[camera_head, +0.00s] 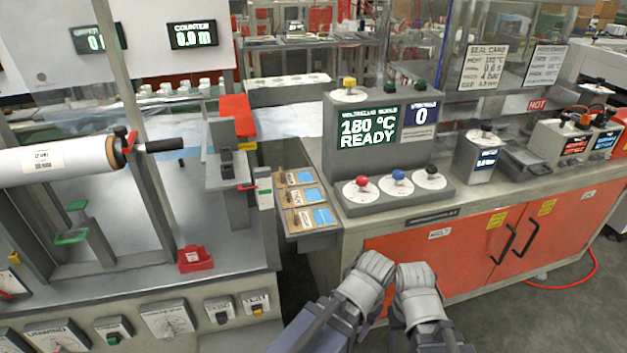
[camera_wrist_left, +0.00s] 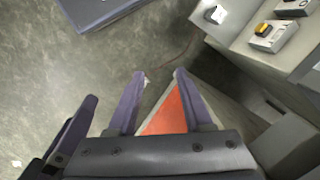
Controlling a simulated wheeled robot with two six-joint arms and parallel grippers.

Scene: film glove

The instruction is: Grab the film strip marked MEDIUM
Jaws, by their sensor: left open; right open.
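A small tray (camera_head: 276,212) hangs at the worktop edge between the left machine and the control box. It holds three stacked rows, each with a tan piece and a blue-and-white piece: top (camera_head: 306,177), middle (camera_head: 308,196) and bottom (camera_head: 322,216). These may be the film strips; their print is too small to read, so I cannot tell which is MEDIUM. My left gripper (camera_head: 370,273) and right gripper (camera_head: 416,278) are side by side in front of the orange cabinet, below and right of the tray. In the left wrist view my left gripper (camera_wrist_left: 158,76) is open and empty.
The control box (camera_head: 385,150) reads 180 °C READY and has several knobs. A film roll (camera_head: 60,158) and a red block (camera_head: 195,259) are on the left machine. The orange cabinet (camera_head: 460,250) has protruding handles.

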